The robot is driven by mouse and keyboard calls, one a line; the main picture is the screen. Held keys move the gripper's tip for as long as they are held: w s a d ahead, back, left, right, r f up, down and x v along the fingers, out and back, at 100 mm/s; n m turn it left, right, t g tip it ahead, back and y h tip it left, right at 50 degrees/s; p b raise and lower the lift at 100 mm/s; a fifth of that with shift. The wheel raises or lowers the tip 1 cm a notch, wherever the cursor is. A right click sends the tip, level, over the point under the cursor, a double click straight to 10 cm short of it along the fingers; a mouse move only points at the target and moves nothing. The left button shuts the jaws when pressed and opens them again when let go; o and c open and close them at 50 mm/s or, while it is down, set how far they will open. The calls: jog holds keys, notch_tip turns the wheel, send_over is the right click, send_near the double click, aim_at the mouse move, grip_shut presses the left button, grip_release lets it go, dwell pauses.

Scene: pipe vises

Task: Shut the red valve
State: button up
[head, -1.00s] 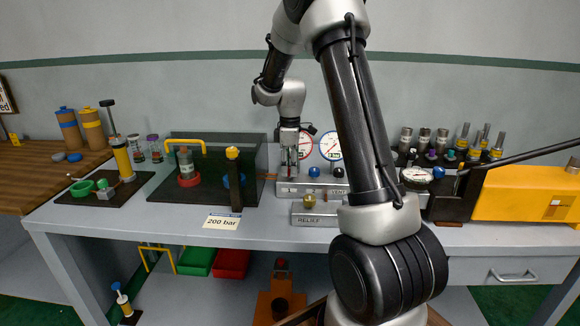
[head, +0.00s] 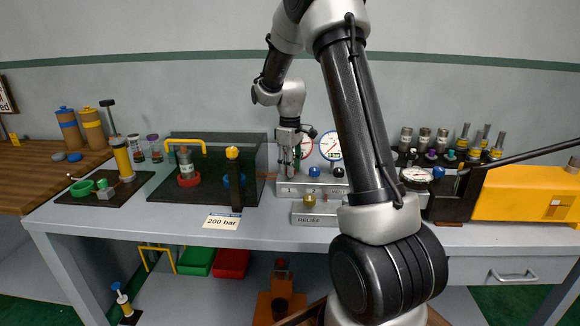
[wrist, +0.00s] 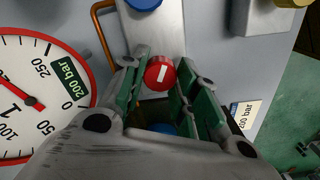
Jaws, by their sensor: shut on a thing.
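The red valve is a round red knob (wrist: 160,73) with a short white mark, which lies slantwise in the wrist view. It sits on a grey block (head: 318,187) below the gauges. My gripper (wrist: 160,80) has its green-padded fingers on either side of the knob and is shut on it. In the head view my gripper (head: 289,164) points down at the left end of the block and hides most of the knob. The red-rimmed gauge (wrist: 35,100) beside it has a 200 bar tag; it also shows in the head view (head: 306,146).
Blue (head: 314,171) and black (head: 338,172) knobs stand just right of my gripper. A block marked RELIEF with a brass knob (head: 309,200) is in front. A dark open box with a yellow handle (head: 185,142) stands left. A 200 bar card (head: 222,221) lies on the bench.

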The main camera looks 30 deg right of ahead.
jog(key=m, duration=1.2)
jog(key=shift+m, duration=0.3)
dwell(0.4)
jog(key=o, duration=1)
jog(key=shift+o, duration=0.2)
jog(key=shift+r, duration=0.1)
notch_tip(320, 180, up, 12)
